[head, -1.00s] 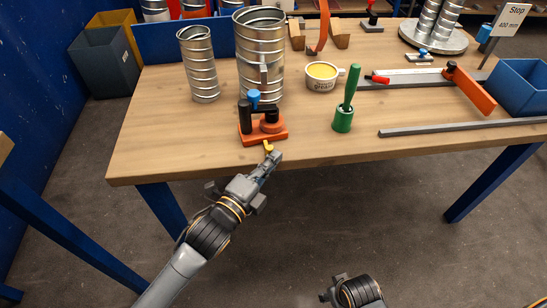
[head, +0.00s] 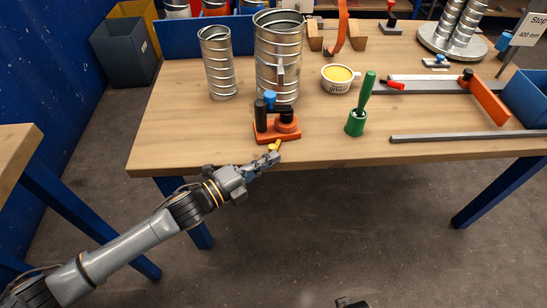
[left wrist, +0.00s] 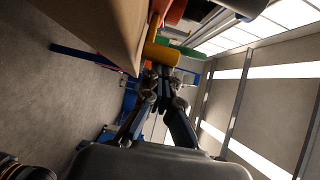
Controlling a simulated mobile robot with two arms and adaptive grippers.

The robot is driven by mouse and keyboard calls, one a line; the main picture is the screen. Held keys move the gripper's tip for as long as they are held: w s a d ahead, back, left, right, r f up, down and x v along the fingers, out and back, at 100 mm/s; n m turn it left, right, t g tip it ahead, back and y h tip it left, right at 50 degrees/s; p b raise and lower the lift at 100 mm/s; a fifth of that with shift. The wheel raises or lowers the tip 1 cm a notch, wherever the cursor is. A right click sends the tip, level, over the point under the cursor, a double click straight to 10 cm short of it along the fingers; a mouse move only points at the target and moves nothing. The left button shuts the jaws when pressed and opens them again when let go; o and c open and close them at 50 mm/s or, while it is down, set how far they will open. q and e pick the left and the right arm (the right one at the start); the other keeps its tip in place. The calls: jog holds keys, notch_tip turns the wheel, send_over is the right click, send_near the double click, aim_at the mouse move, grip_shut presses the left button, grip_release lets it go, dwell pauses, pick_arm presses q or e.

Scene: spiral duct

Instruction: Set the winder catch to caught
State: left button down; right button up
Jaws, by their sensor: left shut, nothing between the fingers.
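The winder (head: 277,130) stands near the front edge of the table, with an orange base, a black upright handle and a blue knob. Its small yellow catch (head: 274,146) sticks out at the front edge and slants toward the front left. In the left wrist view the catch is a yellow cylinder (left wrist: 162,54) just beyond my fingertips. My left gripper (head: 271,158) is shut and empty, right by the catch; I cannot tell whether they touch. Only a scrap of my right arm shows at the bottom edge, and its fingers are hidden.
Behind the winder stand a large spiral duct (head: 278,75) and a narrower one (head: 218,65). A cup of yellow stuff (head: 338,78) and a green-handled brush (head: 358,115) are to the right. A grey bar (head: 465,136) lies along the front right. The floor before the table is clear.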

jog(key=shift+s+f, duration=0.25)
dwell(0.3)
jog(key=shift+f, duration=0.1)
